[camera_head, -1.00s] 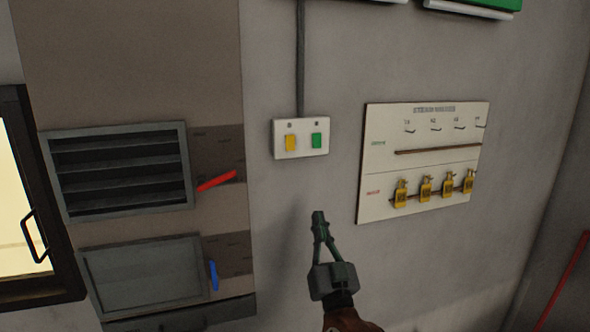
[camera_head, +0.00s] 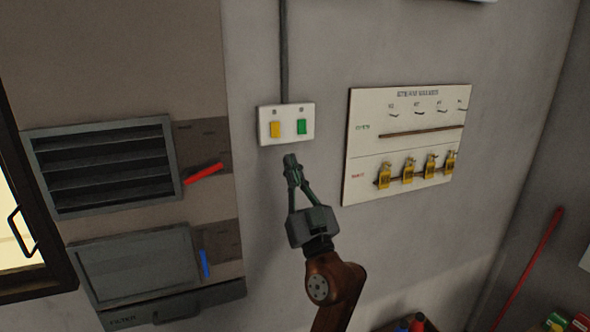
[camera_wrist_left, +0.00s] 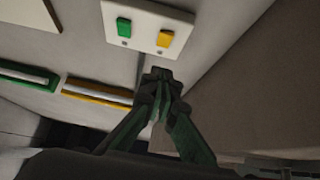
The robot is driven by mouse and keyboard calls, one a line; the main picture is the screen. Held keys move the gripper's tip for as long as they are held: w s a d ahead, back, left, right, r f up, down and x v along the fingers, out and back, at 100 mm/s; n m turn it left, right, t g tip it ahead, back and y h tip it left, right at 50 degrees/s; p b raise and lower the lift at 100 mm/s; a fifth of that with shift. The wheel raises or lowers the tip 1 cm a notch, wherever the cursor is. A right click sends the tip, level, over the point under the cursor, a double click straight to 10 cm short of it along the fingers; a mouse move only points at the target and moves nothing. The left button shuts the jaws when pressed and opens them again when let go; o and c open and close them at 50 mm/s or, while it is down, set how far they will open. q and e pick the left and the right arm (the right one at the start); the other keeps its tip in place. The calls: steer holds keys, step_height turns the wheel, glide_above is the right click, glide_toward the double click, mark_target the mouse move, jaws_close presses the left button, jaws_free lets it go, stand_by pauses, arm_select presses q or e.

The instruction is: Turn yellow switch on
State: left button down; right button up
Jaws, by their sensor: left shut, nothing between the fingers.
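The yellow switch (camera_head: 275,129) is the left rocker on a white wall plate (camera_head: 288,138), beside a green switch (camera_head: 301,127). My left gripper (camera_head: 290,160) is shut and empty, its fingertips just below the plate in the head view. In the left wrist view the yellow switch (camera_wrist_left: 165,38) is above and slightly right of the closed fingertips (camera_wrist_left: 160,76), with the green switch (camera_wrist_left: 124,26) to its left. The gap between fingertips and plate is hard to judge. I cannot tell the switch position. My right gripper is not in view.
A white padlock board (camera_head: 400,145) with several yellow padlocks hangs right of the plate. A grey cabinet with a louvred vent (camera_head: 105,165), a red handle (camera_head: 204,173) and a blue handle (camera_head: 204,264) stands at left. A conduit (camera_head: 284,50) rises from the plate.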

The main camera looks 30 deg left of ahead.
mark_target(276, 132)
arm_select(q)
steer(key=shift+w+a+r+p, duration=0.4)
steer(key=shift+w+a+p, duration=0.2)
steer(key=shift+w+a, duration=0.35)
steer(key=shift+w+a+r+p, duration=0.45)
steer(key=shift+w+a+p, duration=0.25)
steer(key=shift+a, duration=0.35)
steer(key=shift+w+a+r+p, duration=0.4)
steer(key=shift+w+a+p, duration=0.15)
steer(key=shift+w+a, duration=0.4)
steer(key=shift+s, duration=0.1)
